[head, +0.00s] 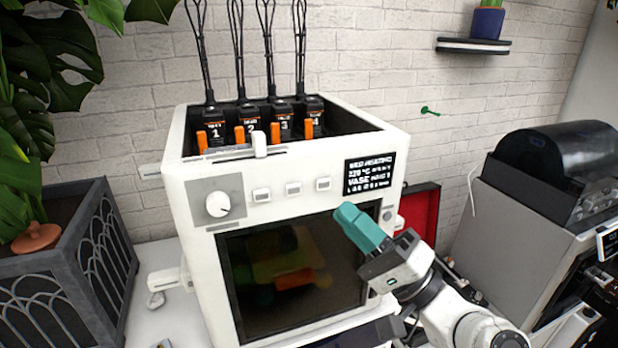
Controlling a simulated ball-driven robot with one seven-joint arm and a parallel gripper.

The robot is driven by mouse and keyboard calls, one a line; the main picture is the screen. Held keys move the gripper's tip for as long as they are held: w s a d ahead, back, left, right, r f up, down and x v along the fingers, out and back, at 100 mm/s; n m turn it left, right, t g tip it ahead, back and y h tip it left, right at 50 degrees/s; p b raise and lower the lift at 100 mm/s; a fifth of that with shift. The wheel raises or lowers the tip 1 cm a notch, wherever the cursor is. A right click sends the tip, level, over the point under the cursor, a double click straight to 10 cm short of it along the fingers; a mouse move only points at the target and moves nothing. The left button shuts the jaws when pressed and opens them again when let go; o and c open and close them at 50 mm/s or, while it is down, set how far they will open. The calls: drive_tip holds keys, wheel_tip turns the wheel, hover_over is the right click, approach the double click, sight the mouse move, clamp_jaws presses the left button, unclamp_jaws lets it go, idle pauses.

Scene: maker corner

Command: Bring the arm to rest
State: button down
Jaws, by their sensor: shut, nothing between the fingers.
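My gripper (361,226) has teal fingers and is shut with nothing between them. It is raised in front of the right part of a white box-shaped machine (182,215), and its fingers point up and to the left. In the picture it overlaps the right edge of the machine's dark window (290,265). I cannot tell how far it is from the front face. My white arm (455,315) reaches in from the lower right.
A planter (75,265) stands left of the machine. A red open case (420,212) lies behind my gripper. A grey machine with a dark lid (560,165) stands at the right. A wall shelf (473,46) is above. Some bare white tabletop (180,318) shows at the lower left.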

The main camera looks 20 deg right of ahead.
drive_tip(key=s+a+f+n+g+h, duration=0.1)
drive_tip(key=s+f+n+g+h, duration=0.15)
drive_tip(key=f, duration=0.65)
drive_tip(key=s+a+f+n+g+h, duration=0.15)
drive_tip(key=f+g, duration=0.25)
drive_tip(key=f, duration=0.5)
drive_tip(key=s+f+n+g+h, duration=0.2)
drive_tip(key=s+f+n+g, duration=0.15)
drive_tip(key=f, duration=0.55)
drive_tip(key=s+d+f+n+g+h, duration=0.1)
drive_tip(key=s+d+f+g+h, duration=0.3)
drive_tip(key=s, duration=0.6)
drive_tip(key=s+d+f+n+g+h, duration=0.1)
drive_tip(key=s+d+f+g+h, duration=0.2)
drive_tip(key=s+d+f+g, duration=0.2)
drive_tip(key=s+d+f, duration=0.1)
drive_tip(key=s+f, duration=0.2)
drive_tip(key=s, duration=0.2)
drive_tip(key=shift+f+h, duration=0.25)
drive_tip(key=shift+h, duration=0.15)
drive_tip(key=shift+a, duration=0.1)
